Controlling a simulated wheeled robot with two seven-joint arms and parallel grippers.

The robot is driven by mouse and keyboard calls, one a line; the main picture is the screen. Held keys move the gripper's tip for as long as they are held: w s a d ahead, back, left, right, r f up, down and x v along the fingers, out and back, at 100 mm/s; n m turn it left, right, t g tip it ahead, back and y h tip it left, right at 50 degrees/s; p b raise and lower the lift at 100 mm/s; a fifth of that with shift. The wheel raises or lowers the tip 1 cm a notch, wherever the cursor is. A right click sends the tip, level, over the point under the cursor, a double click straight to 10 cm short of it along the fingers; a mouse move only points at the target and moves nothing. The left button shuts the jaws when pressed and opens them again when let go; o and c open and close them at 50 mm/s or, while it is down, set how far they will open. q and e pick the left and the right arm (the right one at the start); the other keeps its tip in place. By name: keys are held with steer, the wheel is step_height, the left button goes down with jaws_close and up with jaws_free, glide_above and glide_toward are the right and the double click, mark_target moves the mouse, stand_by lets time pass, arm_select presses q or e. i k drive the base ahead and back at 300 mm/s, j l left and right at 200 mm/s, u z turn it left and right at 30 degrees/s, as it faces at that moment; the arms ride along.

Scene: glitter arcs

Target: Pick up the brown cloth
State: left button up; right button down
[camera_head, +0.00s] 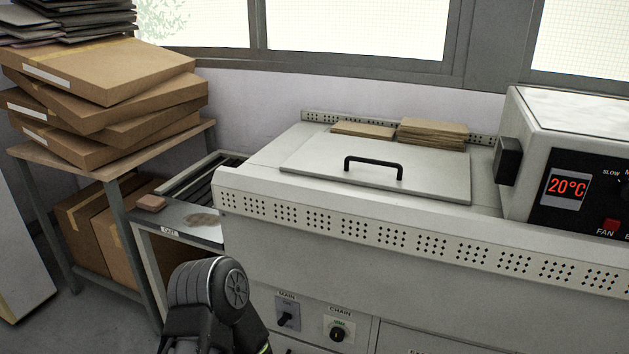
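A small, flat, folded reddish-brown piece (151,203), which looks like the brown cloth, lies on the grey outfeed ledge (175,216) at the left end of the machine. A brownish patch (202,220) marks the ledge to its right. A black part of my arm (215,290) rises at the bottom of the view, below and right of the cloth and apart from it. The fingertips of both grippers are out of view.
The large pale machine (300,260) fills the middle and right, with a handled lid (300,158) and brown stacks (432,133) behind it. A control box (520,150) reads 20°C. Cardboard boxes (100,70) sit on a shelf at left, close to the ledge.

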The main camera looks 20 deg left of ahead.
mark_target(149, 202)
steer(key=u, duration=1.65)
steer(key=z, duration=0.4)
steer(key=i+j+z, duration=0.15)
steer(key=z, duration=0.25)
steer(key=i+j+z, duration=0.1)
steer(key=j+z, duration=0.2)
steer(key=z, duration=0.15)
steer(key=i+j+z, duration=0.1)
steer(key=j+z, duration=0.15)
steer(key=z, duration=0.15)
steer(key=i+j+z, duration=0.1)
steer(key=j+z, duration=0.25)
steer(key=j, duration=1.2)
steer(key=k+j+z, duration=0.15)
steer(key=j+z, duration=0.2)
steer(key=j, duration=1.85)
steer(key=i, duration=0.05)
